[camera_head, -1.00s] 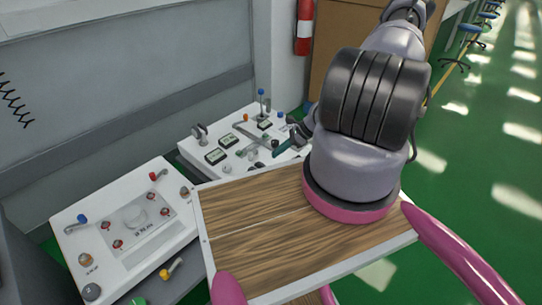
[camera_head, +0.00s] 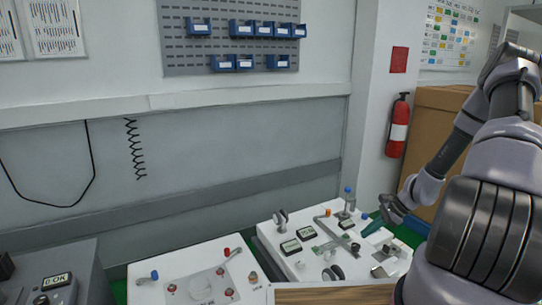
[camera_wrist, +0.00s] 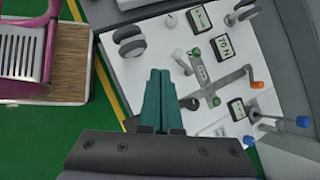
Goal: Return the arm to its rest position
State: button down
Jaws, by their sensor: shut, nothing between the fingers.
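My arm runs down the right side of the head view, bent at the elbow. My gripper (camera_head: 372,227) is at its end, over the right part of the white cart top (camera_head: 277,241). In the wrist view my gripper (camera_wrist: 159,75) shows two teal fingers pressed together with nothing between them. The fingers overlap the white panel (camera_wrist: 140,66) in that view. I cannot tell the exact height of the fingertips above it.
The white panel carries small displays (camera_head: 291,246), levers, knobs and a blue-capped post (camera_head: 348,198). A second white cart (camera_head: 205,265) stands left. A fire extinguisher (camera_head: 398,128) and a brown cabinet (camera_head: 440,110) are behind my arm.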

jog(key=s+a+r+n+t+h, duration=0.15)
jog(key=r+n, duration=0.25)
jog(key=r, duration=1.1)
jog(key=a+r+n+g+h, duration=0.1)
jog(key=a+r+n+h, duration=0.25)
jog(key=r, duration=1.15)
jog(key=s+a+r+n+t, duration=0.2)
jog(key=s+r+n, duration=0.1)
jog(key=s+r, duration=0.6)
jog(key=s+a+r+n+t, duration=0.2)
jog(key=s+a+r+n, duration=0.1)
jog(key=s+r, duration=0.6)
jog(key=shift+s+a+r+t, duration=0.15)
jog(key=shift+s+r+t, duration=0.15)
jog(key=shift+r+t, duration=0.1)
